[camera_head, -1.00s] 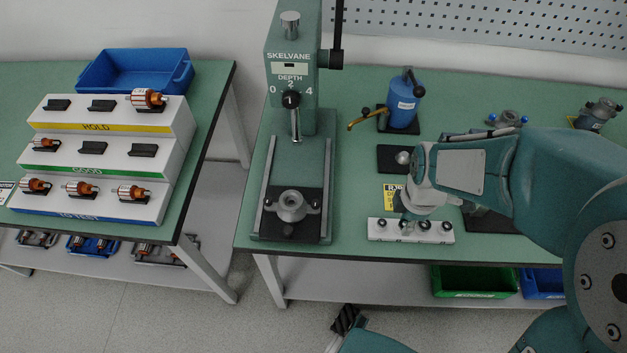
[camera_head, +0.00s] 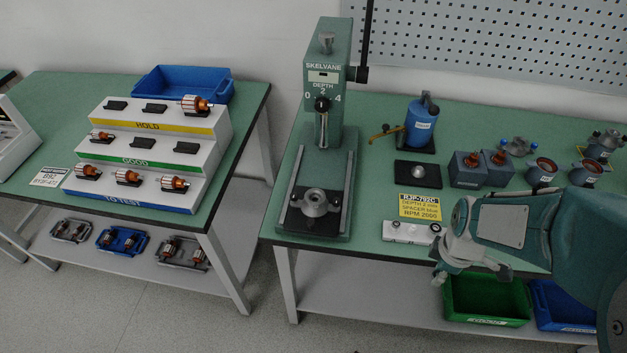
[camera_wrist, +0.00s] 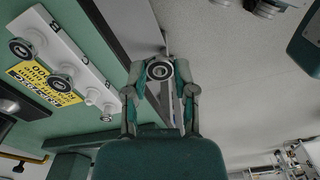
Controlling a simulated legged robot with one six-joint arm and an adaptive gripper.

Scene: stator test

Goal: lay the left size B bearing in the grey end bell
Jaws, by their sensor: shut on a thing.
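My gripper (camera_wrist: 161,72) is shut on a small dark ring bearing with a light centre (camera_wrist: 160,71), held between its fingertips. In the head view my gripper (camera_head: 440,277) hangs at the bench's front edge, and the bearing cannot be made out there. The white bearing rack (camera_head: 405,232) lies just left of my gripper and is partly hidden by my arm. In the wrist view the rack (camera_wrist: 75,55) carries bearings at its left and bare-looking posts toward its right. The grey end bell (camera_head: 315,203) sits on the black plate of the press, left of the rack.
The green press (camera_head: 327,90) rises behind the end bell. A yellow notice (camera_head: 420,206) lies behind the rack. A green bin (camera_head: 485,300) is under the bench. Floor space is open in front.

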